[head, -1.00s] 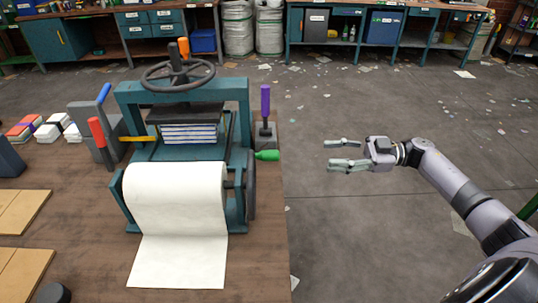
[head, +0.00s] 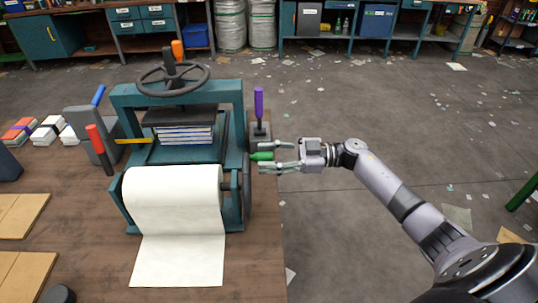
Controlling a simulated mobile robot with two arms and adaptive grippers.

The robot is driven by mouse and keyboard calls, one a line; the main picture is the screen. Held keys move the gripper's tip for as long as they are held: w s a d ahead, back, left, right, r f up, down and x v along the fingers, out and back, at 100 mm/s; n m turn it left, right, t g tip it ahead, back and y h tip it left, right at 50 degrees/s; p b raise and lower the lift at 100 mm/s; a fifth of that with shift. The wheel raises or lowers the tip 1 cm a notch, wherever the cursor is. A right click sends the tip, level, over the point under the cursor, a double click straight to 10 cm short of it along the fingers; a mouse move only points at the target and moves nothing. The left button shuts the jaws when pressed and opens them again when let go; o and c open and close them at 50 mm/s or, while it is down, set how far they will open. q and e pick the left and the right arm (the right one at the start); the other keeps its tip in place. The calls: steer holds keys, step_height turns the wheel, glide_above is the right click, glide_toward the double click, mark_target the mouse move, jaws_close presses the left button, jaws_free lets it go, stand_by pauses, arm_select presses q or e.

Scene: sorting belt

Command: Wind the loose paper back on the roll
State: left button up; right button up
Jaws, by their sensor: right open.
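A white paper roll (head: 172,188) sits in a teal stand at the front of the press. Its loose sheet (head: 178,262) hangs down and lies flat on the wooden table toward me. A dark wheel (head: 247,189) is on the roll's right side, with a green handle (head: 262,156) sticking out to the right. My right gripper (head: 276,157) is open, its fingers pointing left on either side of the green handle's end. I cannot tell whether they touch it. My left gripper is not in view.
A teal press with a handwheel (head: 172,81) stands behind the roll. A purple-handled lever (head: 259,104) rises just behind the green handle. Red and blue levers are on the left. Brown boards (head: 22,213) lie at the left. Floor right of the table is open.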

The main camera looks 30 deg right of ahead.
jaws_close()
stand_by(0.5)
stand_by(0.3)
